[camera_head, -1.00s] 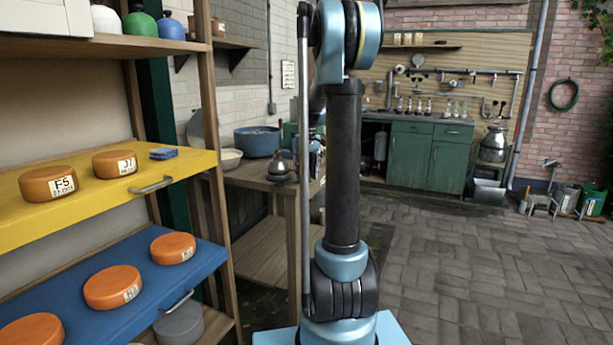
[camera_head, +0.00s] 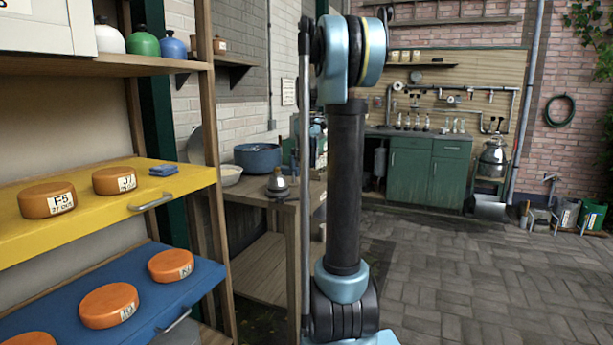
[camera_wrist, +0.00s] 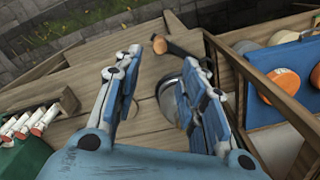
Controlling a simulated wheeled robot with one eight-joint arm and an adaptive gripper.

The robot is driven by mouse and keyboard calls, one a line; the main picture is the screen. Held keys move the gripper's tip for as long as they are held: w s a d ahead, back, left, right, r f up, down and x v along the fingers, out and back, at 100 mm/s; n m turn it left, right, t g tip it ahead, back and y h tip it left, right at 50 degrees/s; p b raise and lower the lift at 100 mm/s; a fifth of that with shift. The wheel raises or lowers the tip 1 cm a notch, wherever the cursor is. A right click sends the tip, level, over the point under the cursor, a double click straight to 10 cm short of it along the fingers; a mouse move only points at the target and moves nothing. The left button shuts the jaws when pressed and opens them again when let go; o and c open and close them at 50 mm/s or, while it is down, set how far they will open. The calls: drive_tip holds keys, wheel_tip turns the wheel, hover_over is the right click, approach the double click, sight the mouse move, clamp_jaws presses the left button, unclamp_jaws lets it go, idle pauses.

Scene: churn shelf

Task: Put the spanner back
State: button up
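I cannot pick out a spanner for sure in either view. My gripper (camera_wrist: 160,68) shows in the wrist view with its two blue and white fingers spread apart. No object shows held between them. It is above a wooden table top (camera_wrist: 80,85). A dark tool-like thing with a round wooden end (camera_wrist: 160,45) lies beyond the fingertips; I cannot tell what it is. A round metal thing (camera_wrist: 167,97) is partly hidden by the right finger. In the head view my gripper is not seen.
The wooden bench (camera_head: 262,195) holds a blue pot (camera_head: 257,160) and a small metal-domed object (camera_head: 277,185). A yellow shelf (camera_head: 90,222) and a blue shelf (camera_head: 205,275) carry orange cheeses. A green box (camera_wrist: 25,160) is left in the wrist view.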

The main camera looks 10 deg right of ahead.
drive_tip(key=s+a+f+m, duration=0.1)
drive_tip(key=s+f, duration=0.7)
drive_tip(key=s, duration=0.4)
drive_tip(key=s+a+f+m+t, duration=0.1)
drive_tip(key=s+a+f+m, duration=0.1)
drive_tip(key=s+f, duration=0.6)
drive_tip(key=s+a+f+m+t, duration=0.1)
drive_tip(key=s+f, duration=0.7)
drive_tip(key=s, duration=0.9)
drive_tip(key=shift+s+a+f+m, duration=0.25)
drive_tip(key=shift+s+f+m, duration=0.05)
drive_tip(key=shift+s+f, duration=0.1)
